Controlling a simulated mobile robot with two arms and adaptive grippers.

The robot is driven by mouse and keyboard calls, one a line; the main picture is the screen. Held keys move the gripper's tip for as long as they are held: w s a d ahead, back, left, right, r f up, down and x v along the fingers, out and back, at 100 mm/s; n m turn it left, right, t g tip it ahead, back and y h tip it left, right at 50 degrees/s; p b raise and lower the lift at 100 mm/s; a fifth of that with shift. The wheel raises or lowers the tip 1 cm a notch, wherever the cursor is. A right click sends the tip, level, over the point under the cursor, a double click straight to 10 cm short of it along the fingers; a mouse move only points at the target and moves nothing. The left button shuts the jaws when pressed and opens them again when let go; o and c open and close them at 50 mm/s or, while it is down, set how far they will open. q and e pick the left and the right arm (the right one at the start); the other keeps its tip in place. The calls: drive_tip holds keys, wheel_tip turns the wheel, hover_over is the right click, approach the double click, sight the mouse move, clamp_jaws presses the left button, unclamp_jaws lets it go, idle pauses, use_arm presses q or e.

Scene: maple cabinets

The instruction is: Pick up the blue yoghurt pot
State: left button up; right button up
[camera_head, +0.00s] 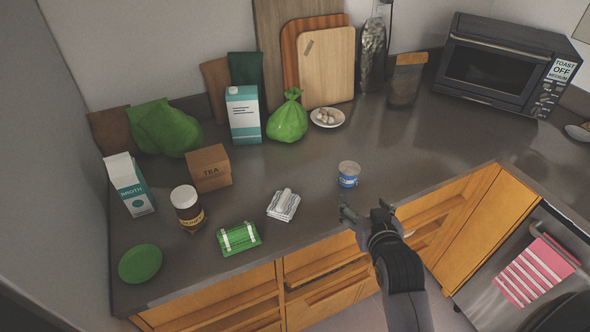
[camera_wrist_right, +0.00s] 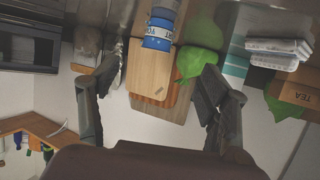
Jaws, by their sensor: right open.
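The blue yoghurt pot (camera_head: 348,175) stands upright on the dark counter near its front edge, with a blue lower band and a pale top. It also shows upside down at the top of the right wrist view (camera_wrist_right: 158,32), between the fingers and beyond their tips. My right gripper (camera_head: 364,208) is just in front of the pot, at the counter's front edge, apart from it. Its two fingers are spread wide and empty in the right wrist view (camera_wrist_right: 158,80). My left gripper is not in view.
A toaster oven (camera_head: 505,65) is at the back right. Counter around the pot is clear.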

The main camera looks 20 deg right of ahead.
drive_tip(key=r, duration=0.2)
drive_tip(key=p, duration=0.1)
approach(350, 170)
drive_tip(key=p+x, duration=0.1)
drive_tip(key=x, duration=0.4)
drive_tip(key=shift+w+d+f, duration=0.15)
drive_tip(key=shift+w+d, duration=0.05)
drive_tip(key=shift+w, duration=0.1)
drive_tip(key=shift+w+d+p, duration=0.1)
drive_tip(key=shift+w+p, duration=0.2)
drive_tip(key=shift+p, duration=0.15)
drive_tip(key=p+x, duration=0.1)
drive_tip(key=x, duration=0.2)
drive_tip(key=shift+w+f, duration=0.1)
drive_tip(key=shift+w, duration=0.1)
drive_tip(key=shift+w+d+f, duration=0.15)
drive_tip(key=shift+w+f, duration=0.1)
drive_tip(key=shift+w, duration=0.2)
